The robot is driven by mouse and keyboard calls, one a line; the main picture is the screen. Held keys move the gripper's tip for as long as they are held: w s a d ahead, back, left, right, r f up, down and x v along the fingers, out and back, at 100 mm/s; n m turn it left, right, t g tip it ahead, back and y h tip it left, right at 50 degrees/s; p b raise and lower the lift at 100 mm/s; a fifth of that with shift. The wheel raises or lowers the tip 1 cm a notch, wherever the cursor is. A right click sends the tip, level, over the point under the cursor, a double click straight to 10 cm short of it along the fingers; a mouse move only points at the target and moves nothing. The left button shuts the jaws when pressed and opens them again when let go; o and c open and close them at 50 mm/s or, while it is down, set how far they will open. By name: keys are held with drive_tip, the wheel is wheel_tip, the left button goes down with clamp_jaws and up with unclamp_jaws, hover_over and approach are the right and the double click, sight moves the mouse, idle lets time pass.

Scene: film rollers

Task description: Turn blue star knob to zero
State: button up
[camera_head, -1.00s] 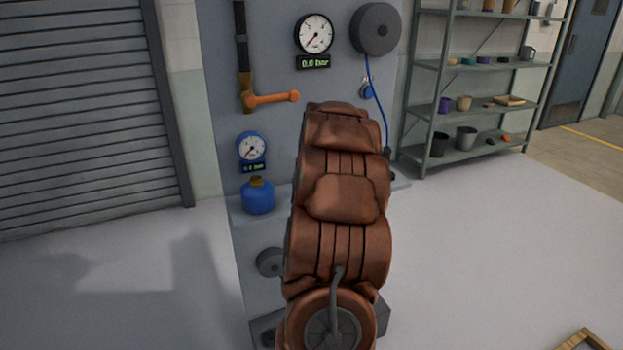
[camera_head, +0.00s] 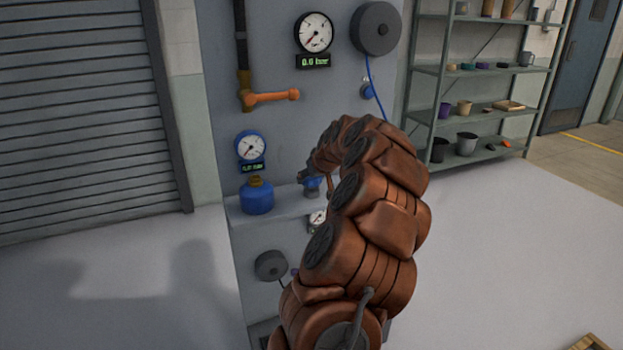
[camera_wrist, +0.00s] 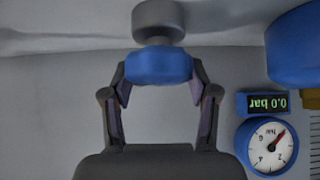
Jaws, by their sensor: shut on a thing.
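The blue star knob (camera_wrist: 158,66) sits on a grey round stem at the top of the wrist view, which is upside down. My gripper (camera_wrist: 160,78) is shut on it, with one finger on each side. In the head view the knob (camera_head: 313,184) shows small and partly hidden by my gripper (camera_head: 308,176). A blue-rimmed gauge (camera_head: 250,146) is on the panel to the left.
A blue canister (camera_head: 257,198) stands on the ledge left of the knob. An orange lever (camera_head: 272,97), a black gauge (camera_head: 314,33) and a grey reel (camera_head: 375,29) are above.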

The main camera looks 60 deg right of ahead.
idle(0.4)
drive_tip(key=o, duration=1.1)
drive_tip(key=shift+o, duration=0.2)
drive_tip(key=v, duration=1.2)
